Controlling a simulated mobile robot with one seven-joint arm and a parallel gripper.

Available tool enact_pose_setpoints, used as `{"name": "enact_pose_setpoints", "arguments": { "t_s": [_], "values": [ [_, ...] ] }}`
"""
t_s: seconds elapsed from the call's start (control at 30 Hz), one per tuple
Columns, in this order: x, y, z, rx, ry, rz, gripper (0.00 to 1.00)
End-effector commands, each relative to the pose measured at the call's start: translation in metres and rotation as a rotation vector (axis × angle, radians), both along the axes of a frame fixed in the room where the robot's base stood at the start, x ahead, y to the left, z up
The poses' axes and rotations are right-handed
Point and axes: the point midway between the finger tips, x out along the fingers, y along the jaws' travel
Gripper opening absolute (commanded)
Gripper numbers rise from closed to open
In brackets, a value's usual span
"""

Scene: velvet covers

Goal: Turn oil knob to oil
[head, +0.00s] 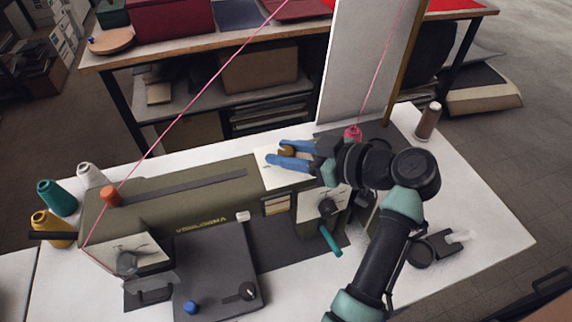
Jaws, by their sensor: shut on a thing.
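The oil knob (287,150) is a small brass-brown knob on a pale plate (267,174) on top of the olive-green machine (185,205). My gripper (278,152) comes in from the right with its two blue fingers pointing left. The fingers lie one on each side of the knob and are shut on it. Part of the knob is hidden between the fingers. The markings on the plate are too small to read, so I cannot tell which setting the knob is at.
Several thread spools stand at the machine's left, including a teal one (56,197). A pink thread runs over the machine. A tall white panel (352,62) stands behind my gripper. The white table's right side is mostly clear.

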Motion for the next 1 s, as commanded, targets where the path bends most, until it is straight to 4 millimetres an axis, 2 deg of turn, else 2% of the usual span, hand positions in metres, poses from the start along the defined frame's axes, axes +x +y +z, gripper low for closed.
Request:
{"name": "enact_pose_setpoints", "arguments": {
  "t_s": [0.03,0.5,1.0],
  "values": [
    [0.002,-0.0027,-0.0055,-0.001,-0.005,0.041,0.0],
    [0.0008,-0.0015,-0.0022,-0.002,0.002,0.4,0.0],
    [-0.0001,0.0002,-0.0012,-0.002,0.005,0.521,0.0]
  ]
}}
